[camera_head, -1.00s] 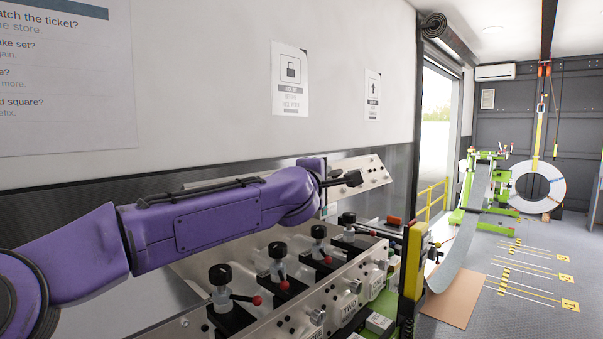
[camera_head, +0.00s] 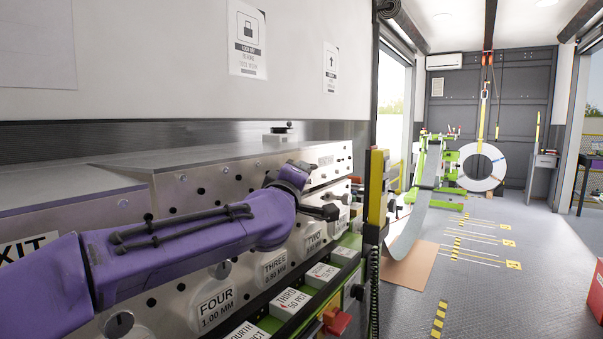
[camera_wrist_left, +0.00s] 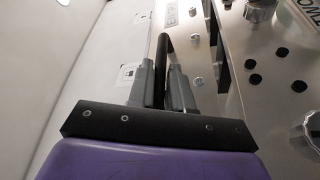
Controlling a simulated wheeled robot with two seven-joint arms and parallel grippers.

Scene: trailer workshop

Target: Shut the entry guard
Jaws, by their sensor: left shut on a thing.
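My left gripper (camera_head: 325,212) is in front of the far end of the steel machine, past the THREE label. In the left wrist view my gripper (camera_wrist_left: 163,80) is shut around a slim black bar (camera_wrist_left: 164,48), apparently a guard handle. The guard appears as a steel cover (camera_head: 215,158) with a sloping, holed front face, low over the roller stations. A plate marked EXIT (camera_head: 28,247) is at the left. My right gripper is not in view.
Numbered station plates, such as FOUR (camera_head: 216,304), line the machine's front above a green rail. A yellow and black post (camera_head: 376,188) stands at its far end. A curved metal strip (camera_head: 410,225) hangs beyond. The grey floor at the right is mostly clear.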

